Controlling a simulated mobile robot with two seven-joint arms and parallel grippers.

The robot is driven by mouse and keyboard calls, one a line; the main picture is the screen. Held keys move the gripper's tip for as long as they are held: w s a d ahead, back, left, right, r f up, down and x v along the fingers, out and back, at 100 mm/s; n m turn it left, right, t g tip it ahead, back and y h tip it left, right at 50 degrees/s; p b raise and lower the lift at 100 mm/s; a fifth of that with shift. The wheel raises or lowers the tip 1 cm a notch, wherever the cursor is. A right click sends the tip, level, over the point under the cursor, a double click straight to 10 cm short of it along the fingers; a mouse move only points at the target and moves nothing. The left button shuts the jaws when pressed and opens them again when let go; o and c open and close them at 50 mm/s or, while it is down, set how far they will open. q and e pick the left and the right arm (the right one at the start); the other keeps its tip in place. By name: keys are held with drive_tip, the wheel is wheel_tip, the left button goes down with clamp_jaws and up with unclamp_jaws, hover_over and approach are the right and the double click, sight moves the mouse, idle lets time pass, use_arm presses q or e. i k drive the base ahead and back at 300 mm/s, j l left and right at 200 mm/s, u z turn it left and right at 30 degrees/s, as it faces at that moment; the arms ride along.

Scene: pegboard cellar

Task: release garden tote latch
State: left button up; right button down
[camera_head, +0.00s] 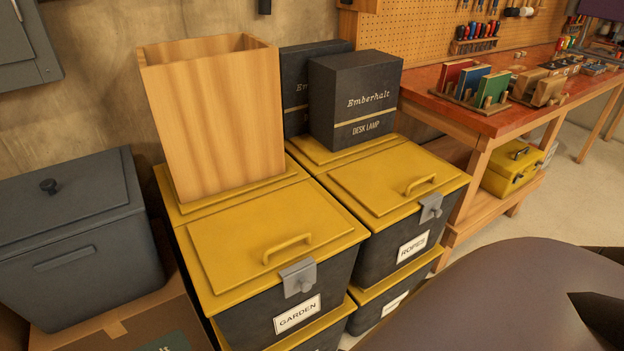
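The garden tote (237,322) is a dark bin with a yellow lid (225,245) and a white GARDEN label (297,314). Its grey metal latch (298,278) sits at the front, lapping the lid's edge and the wall below, with a small knob; it looks fastened. The lid lies flat and has a yellow handle (287,247) just behind the latch. A tall open-topped wooden box (215,120) stands on the back of this lid. I see no gripper that I can make out, and nothing touches the latch.
The ROPES tote (375,255) stands close on the right, bearing dark desk lamp boxes (355,105). More totes are underneath. A grey lidded bin (75,240) on a cardboard box stands left. A red-topped workbench (455,100) is at right. A dark rounded surface covers the lower right.

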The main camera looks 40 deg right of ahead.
sight(302, 276)
drive_tip(key=z, duration=1.15)
